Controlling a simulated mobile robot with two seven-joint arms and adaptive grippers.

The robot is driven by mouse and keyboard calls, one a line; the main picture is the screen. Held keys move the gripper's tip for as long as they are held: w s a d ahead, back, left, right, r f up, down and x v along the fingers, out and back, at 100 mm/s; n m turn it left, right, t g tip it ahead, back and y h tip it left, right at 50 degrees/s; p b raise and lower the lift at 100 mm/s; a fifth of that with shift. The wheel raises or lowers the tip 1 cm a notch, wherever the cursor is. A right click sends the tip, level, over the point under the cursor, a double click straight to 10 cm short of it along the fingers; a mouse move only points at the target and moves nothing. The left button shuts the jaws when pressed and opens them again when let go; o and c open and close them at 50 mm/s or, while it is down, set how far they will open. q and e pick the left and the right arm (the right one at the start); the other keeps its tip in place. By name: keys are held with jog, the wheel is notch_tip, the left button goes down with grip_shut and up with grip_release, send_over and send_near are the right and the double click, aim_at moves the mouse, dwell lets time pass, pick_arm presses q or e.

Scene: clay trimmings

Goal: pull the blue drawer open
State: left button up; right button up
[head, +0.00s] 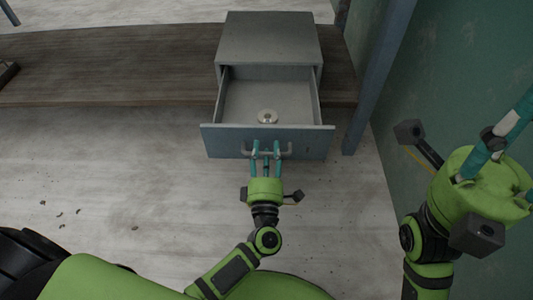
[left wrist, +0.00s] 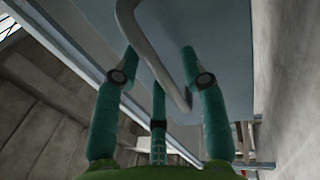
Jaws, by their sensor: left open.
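The blue drawer (head: 225,141) is pulled well out of its grey cabinet (head: 270,40) in the head view; its inside shows. Its grey bar handle (head: 286,152) is on the front face, and it crosses the left wrist view (left wrist: 150,48) close to my fingers. My left gripper (head: 265,148) is at the handle with its teal fingers open, on both sides of the bar. In the left wrist view the fingers (left wrist: 160,62) stand apart; whether they touch the bar I cannot tell. My right gripper (head: 500,135) is at the right edge, its fingertips cut off, away from the drawer.
A round pale object (head: 267,116) lies in the drawer. A brown wooden shelf (head: 110,65) runs behind, left of the cabinet. A blue-grey post (head: 378,85) and a green wall (head: 450,70) stand at right. Small dark crumbs (head: 60,214) lie on the pale floor at left.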

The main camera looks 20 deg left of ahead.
pick_arm(q)
grip_shut()
jog(key=shift+f+x, duration=0.15)
jog(key=shift+x, duration=0.6)
jog(key=shift+f+x, duration=0.15)
jog(key=shift+x, duration=0.55)
grip_release()
jog(key=v, duration=1.2)
jog(key=shift+r, duration=0.15)
